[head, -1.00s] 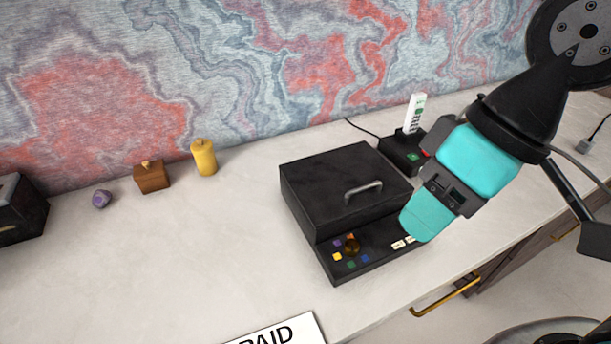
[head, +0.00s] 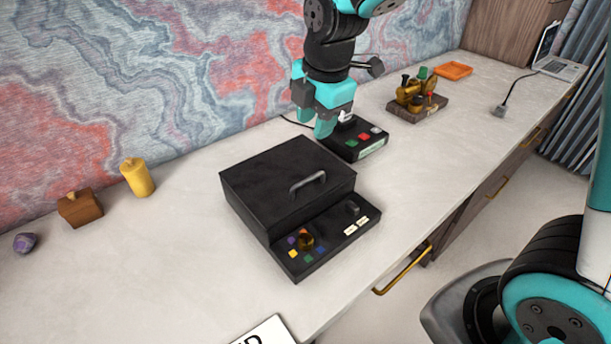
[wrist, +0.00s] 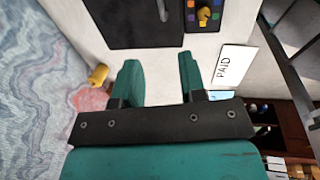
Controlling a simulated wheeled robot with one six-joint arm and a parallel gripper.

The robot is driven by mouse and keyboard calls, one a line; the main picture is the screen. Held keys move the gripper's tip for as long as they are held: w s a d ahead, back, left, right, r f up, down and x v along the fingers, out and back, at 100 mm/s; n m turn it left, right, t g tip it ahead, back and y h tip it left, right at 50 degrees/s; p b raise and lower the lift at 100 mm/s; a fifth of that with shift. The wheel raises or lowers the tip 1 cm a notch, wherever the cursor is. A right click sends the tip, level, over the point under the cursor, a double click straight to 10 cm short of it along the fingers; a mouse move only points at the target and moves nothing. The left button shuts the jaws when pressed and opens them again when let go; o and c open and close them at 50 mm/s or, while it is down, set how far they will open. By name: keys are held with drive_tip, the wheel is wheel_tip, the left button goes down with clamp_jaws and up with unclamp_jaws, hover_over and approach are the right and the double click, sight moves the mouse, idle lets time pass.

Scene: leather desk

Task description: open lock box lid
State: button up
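The lock box (head: 275,175) is a black box on the light desk with its lid down flat. A grey bar handle (head: 307,182) is on the lid. Its front panel has a brass knob (head: 305,241) ringed by coloured squares, a dark switch (head: 352,208) and two white labels. My gripper (head: 322,130) is beyond the box's back right side, near a black device, apart from the box. In the wrist view my gripper (wrist: 158,75) has its two teal fingers well apart with nothing between them, and the box (wrist: 130,22) shows past them.
The black device (head: 365,143) has red and green buttons; my gripper partly hides it. A yellow candle (head: 137,177), a wooden block (head: 80,208) and a purple stone (head: 25,242) stand left. A PAID card (wrist: 229,66) lies in front.

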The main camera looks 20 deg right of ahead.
sight(304, 181)
drive_tip(key=w+f, duration=0.1)
drive_tip(key=f, duration=0.4)
drive_tip(key=w+f, duration=0.1)
drive_tip(key=f, duration=0.4)
drive_tip(key=w+a+f, duration=0.1)
drive_tip(key=f, duration=0.4)
drive_tip(key=shift+f+p, duration=0.3)
drive_tip(key=shift+f, duration=0.05)
clamp_jaws()
